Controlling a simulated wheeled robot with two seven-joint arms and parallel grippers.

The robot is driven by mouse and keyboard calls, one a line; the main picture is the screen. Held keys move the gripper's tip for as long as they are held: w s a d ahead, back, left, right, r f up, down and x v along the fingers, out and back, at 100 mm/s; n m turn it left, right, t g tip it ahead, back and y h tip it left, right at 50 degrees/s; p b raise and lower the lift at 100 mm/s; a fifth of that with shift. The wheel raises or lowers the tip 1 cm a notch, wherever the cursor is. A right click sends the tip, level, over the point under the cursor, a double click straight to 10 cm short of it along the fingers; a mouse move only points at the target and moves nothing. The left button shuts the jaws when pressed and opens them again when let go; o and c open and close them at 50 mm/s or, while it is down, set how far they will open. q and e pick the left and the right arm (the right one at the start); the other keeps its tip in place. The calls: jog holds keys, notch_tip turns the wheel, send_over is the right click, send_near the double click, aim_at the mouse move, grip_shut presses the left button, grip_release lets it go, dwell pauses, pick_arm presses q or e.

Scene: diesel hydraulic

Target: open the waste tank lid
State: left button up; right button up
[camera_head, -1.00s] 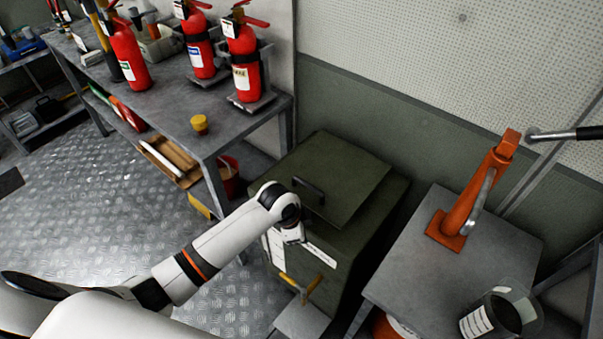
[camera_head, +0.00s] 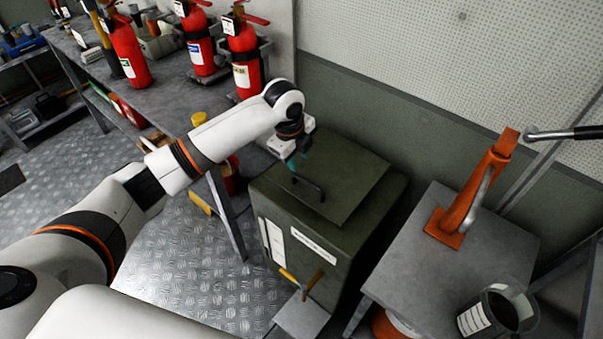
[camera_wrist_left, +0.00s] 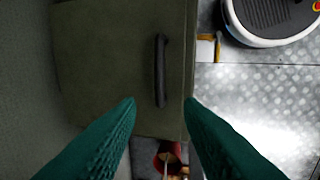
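The waste tank (camera_head: 335,265) is a dark green box on the floor, with a white label and a yellow-handled valve on its front. Its flat green lid (camera_head: 350,190) lies on top and looks closed. A black bar handle (camera_head: 309,188) stands on the lid near its front left edge. The handle also shows in the left wrist view (camera_wrist_left: 161,70), beyond the fingertips. My left gripper (camera_head: 296,165) is above the lid, close behind the handle. In the left wrist view its teal fingers (camera_wrist_left: 161,104) are spread apart with nothing between them. My right gripper is out of view.
A grey workbench (camera_head: 165,98) with red fire extinguishers (camera_head: 245,60) stands at the left, close to my left arm. A grey table (camera_head: 440,275) to the right bears an orange jack (camera_head: 465,205) and a clear container (camera_head: 497,312). A wall is behind the tank.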

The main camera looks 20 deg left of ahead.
aim_at(302, 178)
pick_arm(q)
jog(key=f, duration=0.2)
jog(key=w+f, duration=0.1)
jog(key=f, duration=0.5)
jog(key=shift+w+d+f, duration=0.2)
jog(key=shift+w+d, duration=0.05)
jog(key=shift+d, duration=0.05)
grip_shut()
